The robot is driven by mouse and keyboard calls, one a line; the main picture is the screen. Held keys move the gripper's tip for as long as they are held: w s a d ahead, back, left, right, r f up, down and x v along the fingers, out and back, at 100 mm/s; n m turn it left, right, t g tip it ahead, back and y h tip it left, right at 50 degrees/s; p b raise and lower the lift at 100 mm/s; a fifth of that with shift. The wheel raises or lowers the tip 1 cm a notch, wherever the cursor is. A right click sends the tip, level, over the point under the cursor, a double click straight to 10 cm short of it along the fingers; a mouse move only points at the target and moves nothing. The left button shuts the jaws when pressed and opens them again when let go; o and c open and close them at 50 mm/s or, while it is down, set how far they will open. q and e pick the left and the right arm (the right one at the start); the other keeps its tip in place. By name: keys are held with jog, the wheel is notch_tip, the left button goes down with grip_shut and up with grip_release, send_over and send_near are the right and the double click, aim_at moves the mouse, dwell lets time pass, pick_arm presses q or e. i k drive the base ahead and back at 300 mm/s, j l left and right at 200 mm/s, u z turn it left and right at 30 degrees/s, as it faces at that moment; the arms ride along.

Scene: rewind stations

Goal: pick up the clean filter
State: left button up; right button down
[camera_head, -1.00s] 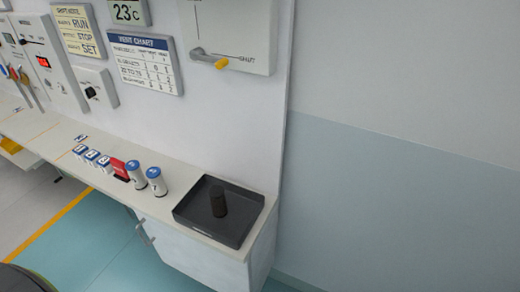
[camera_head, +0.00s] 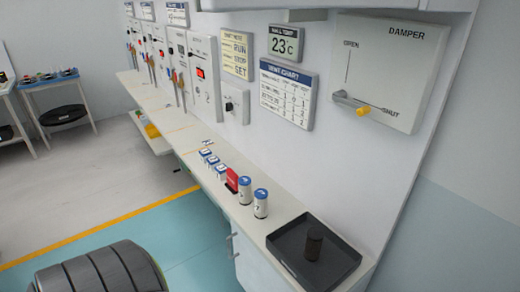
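Two white cylinders with blue tops, which look like clean filters, stand upright side by side on the wall counter: one (camera_head: 245,192) and, just to its right, another (camera_head: 261,206). I cannot tell which of them the task means. A dark brown-black cylinder (camera_head: 314,243), which looks like a used filter, stands in a black tray (camera_head: 283,243) at the counter's right end. Neither of my grippers is in view.
A red block (camera_head: 232,180) and several small blue-and-white pieces (camera_head: 213,162) line the counter (camera_head: 290,208) left of the cylinders. A damper panel (camera_head: 390,70) with a yellow-tipped lever and a vent chart (camera_head: 287,92) hang above. Open floor (camera_head: 110,170) lies left.

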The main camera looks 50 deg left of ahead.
aim_at(261, 195)
jog(key=u, duration=1.45)
jog(key=l+u, duration=0.7)
jog(key=u, duration=0.15)
